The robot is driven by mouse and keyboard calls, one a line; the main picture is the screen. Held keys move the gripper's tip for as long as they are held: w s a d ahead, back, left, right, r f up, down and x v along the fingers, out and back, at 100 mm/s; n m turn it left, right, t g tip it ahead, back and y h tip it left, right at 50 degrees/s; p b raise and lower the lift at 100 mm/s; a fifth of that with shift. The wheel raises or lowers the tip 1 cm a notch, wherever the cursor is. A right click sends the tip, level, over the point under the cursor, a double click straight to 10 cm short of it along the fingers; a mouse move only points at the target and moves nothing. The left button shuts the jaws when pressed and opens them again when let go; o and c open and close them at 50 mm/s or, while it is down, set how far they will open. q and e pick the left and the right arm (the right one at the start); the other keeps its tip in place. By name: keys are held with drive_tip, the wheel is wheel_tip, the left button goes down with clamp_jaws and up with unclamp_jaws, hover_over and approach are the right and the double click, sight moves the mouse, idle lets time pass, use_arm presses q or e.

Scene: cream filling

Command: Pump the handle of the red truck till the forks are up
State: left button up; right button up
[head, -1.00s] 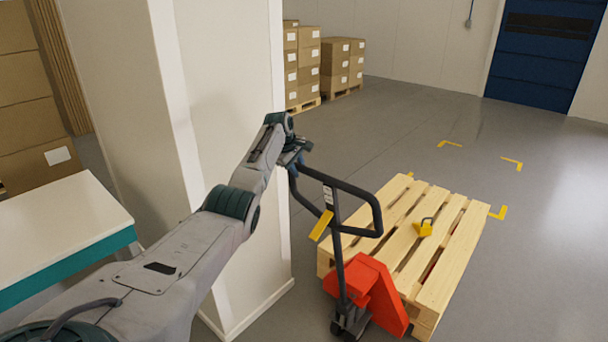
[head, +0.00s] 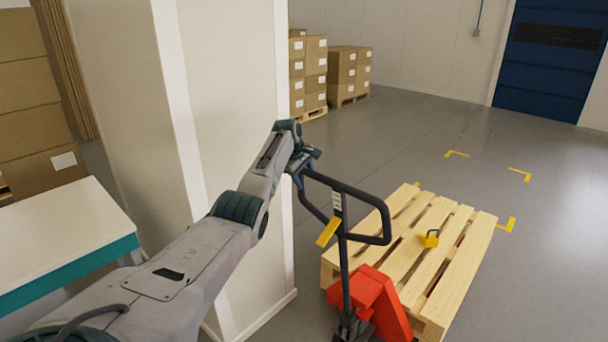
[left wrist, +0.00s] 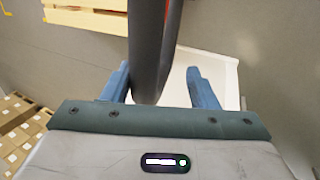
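The red pallet truck (head: 373,295) stands at the near end of a wooden pallet (head: 455,262), its handle upright with a black loop (head: 352,190) on top. Its forks are mostly hidden under the pallet slats. My left gripper (head: 301,172) is at the upper left corner of the handle loop. In the left wrist view, the two blue fingers of my left gripper (left wrist: 160,70) are apart. The black handle bar (left wrist: 148,55) passes between them, nearer the left finger, with a gap on the right. My right gripper is not in view.
A yellow padlock-like object (head: 429,239) lies on the pallet. A white pillar (head: 235,120) stands close beside my left arm. A white table with a teal edge (head: 60,235) is at left. Stacked boxes (head: 312,75) stand behind. The floor beyond the pallet, with yellow corner marks (head: 520,173), is clear.

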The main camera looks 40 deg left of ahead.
use_arm(q)
drive_tip(key=shift+s+a+r+b, duration=0.2)
drive_tip(key=shift+r+b, duration=0.15)
drive_tip(key=shift+r, duration=0.15)
drive_tip(key=b+v, duration=0.4)
drive_tip(key=v, duration=0.5)
drive_tip(key=shift+d+r, duration=0.2)
drive_tip(key=shift+r, duration=0.05)
drive_tip(key=shift+f, duration=0.1)
